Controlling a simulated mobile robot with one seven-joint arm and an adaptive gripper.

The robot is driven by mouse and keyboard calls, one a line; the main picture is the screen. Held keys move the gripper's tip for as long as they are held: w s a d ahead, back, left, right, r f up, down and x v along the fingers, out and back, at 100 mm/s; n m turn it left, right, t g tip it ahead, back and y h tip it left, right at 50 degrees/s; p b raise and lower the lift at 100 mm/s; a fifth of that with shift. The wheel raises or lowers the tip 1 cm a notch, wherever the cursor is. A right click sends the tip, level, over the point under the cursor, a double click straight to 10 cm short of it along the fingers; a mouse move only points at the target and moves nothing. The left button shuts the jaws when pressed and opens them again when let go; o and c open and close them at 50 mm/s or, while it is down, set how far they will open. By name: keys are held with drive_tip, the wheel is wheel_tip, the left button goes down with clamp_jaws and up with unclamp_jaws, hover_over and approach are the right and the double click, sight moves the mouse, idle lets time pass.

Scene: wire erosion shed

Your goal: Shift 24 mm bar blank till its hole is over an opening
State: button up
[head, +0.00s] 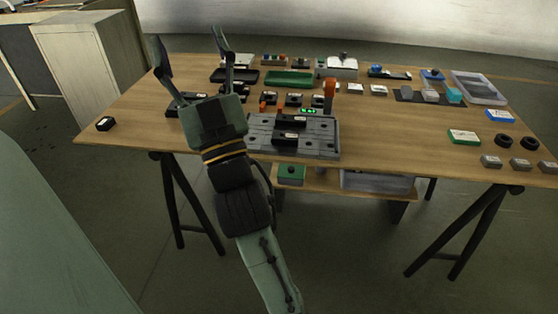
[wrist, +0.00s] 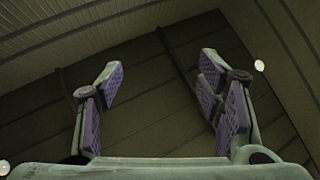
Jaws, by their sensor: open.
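A grey slotted plate (head: 322,128) lies near the table's front edge, with two black blocks on it, one at the back (head: 291,120) and one nearer the front (head: 286,138). Both have small white labels, too small to read, so I cannot tell which black piece is the 24 mm bar blank. Holes and openings are too small to make out clearly. My gripper (head: 190,40) is raised left of the plate, fingers pointing up and spread, with nothing between them. In the wrist view, the open fingers (wrist: 160,72) with purple pads face the ceiling.
Another black piece (head: 183,104) lies partly behind my gripper. An orange upright part (head: 329,92) stands behind the plate. A green tray (head: 289,78) is farther back. The wooden table is fairly clear right of the plate.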

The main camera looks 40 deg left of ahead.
drive_tip(key=shift+o, duration=1.3)
drive_tip(key=w+a+f+m+t+h, duration=0.1)
drive_tip(key=w+f+m+t+h, duration=0.2)
drive_tip(key=w+f+h, duration=0.4)
wheel_tip(320, 180, down, 5)
drive_tip(key=shift+w+a+f+m+h, duration=0.2)
drive_tip(key=shift+w+m+h, duration=0.1)
drive_tip(key=shift+w+m, duration=0.6)
drive_tip(key=shift+o, duration=1.2)
drive_tip(key=w+d+f+m+h, duration=0.2)
drive_tip(key=w+f+h, duration=0.2)
drive_tip(key=f, duration=0.6)
drive_tip(key=shift+w+m+h, duration=0.25)
drive_tip(key=shift+m+h, duration=0.05)
drive_tip(key=shift+h, duration=0.2)
drive_tip(key=m+h, duration=0.2)
drive_tip(key=h, duration=0.2)
approach(285, 138)
drive_tip(key=v, duration=0.2)
drive_tip(key=shift+w+f, duration=0.1)
drive_tip(key=shift+w, duration=0.1)
drive_tip(key=shift+w, duration=0.1)
drive_tip(key=shift+y, duration=0.3)
drive_tip(key=p+x, duration=0.2)
drive_tip(key=x, duration=0.8)
drive_tip(key=shift+w+a+f, duration=0.1)
drive_tip(key=shift+w+a, duration=0.05)
drive_tip(key=shift+w, duration=0.1)
drive_tip(key=shift+c, duration=0.2)
